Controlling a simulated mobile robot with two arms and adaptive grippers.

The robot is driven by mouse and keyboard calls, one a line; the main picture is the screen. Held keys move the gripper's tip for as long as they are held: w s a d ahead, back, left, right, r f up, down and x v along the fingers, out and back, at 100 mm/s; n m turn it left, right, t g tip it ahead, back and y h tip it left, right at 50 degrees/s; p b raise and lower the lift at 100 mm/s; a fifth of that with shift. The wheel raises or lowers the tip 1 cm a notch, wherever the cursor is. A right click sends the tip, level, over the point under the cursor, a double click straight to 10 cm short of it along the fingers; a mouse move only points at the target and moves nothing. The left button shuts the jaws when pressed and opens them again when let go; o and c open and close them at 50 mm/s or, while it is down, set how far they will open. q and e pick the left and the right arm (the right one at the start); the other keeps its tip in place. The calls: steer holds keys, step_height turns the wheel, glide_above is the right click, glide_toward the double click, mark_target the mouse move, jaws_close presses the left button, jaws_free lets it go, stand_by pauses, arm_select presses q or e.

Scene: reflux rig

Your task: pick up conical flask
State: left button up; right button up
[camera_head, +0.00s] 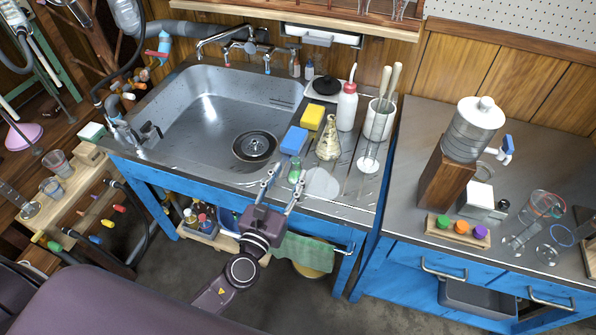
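A conical flask (328,142) with a narrow neck and a yellowish tint stands upright on the drainboard right of the sink. My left gripper (286,174) is at the front edge of the sink counter, below and left of the flask in the head view. Its two fingers are spread apart with nothing held between them. A gap separates the fingers from the flask. My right gripper is not in view.
The sink basin (205,125) is left.

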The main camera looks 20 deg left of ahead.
mark_target(294, 163)
arm_select(q)
steer(key=shift+w+r, duration=0.2)
steer(key=shift+w, duration=0.55)
steer(key=w, duration=0.3)
steer(key=shift+w+d+f+p, duration=0.1)
steer(key=shift+w+d+p, duration=0.05)
steer(key=shift+w+p, duration=0.2)
steer(key=shift+w, duration=0.4)
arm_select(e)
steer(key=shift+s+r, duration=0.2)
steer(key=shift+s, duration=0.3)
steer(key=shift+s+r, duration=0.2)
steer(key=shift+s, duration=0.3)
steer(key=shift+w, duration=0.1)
arm_select(q)
steer(key=shift+c, duration=1)
jaws_close()
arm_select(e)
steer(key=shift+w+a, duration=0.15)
